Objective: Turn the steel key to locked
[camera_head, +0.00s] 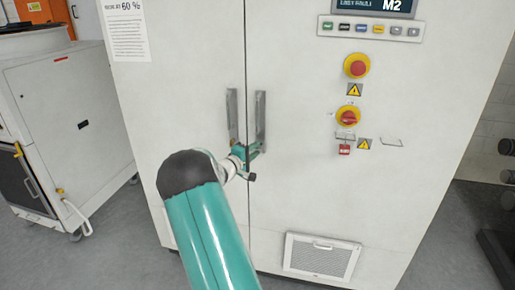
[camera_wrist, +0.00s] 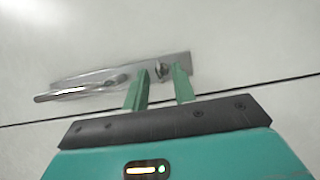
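The steel key (camera_wrist: 161,68) shows small in the wrist view, at one end of a steel handle plate (camera_wrist: 100,80) on the white cabinet door. My gripper (camera_wrist: 160,82) has its two green fingers apart, one on either side of the key. I cannot tell whether they touch it, and a gap shows between each finger and the key. In the head view my gripper (camera_head: 252,152) is at the lower end of the right handle plate (camera_head: 260,118). The key is hidden there behind my gripper. Whether it stands at locked cannot be read.
A left handle plate (camera_head: 232,115) stands just across the door seam. To the right are a red emergency button (camera_head: 357,68), a red rotary switch (camera_head: 348,117) and a small red padlock-like piece (camera_head: 344,149). A vent (camera_head: 321,257) sits low. A grey-white machine (camera_head: 75,120) stands left.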

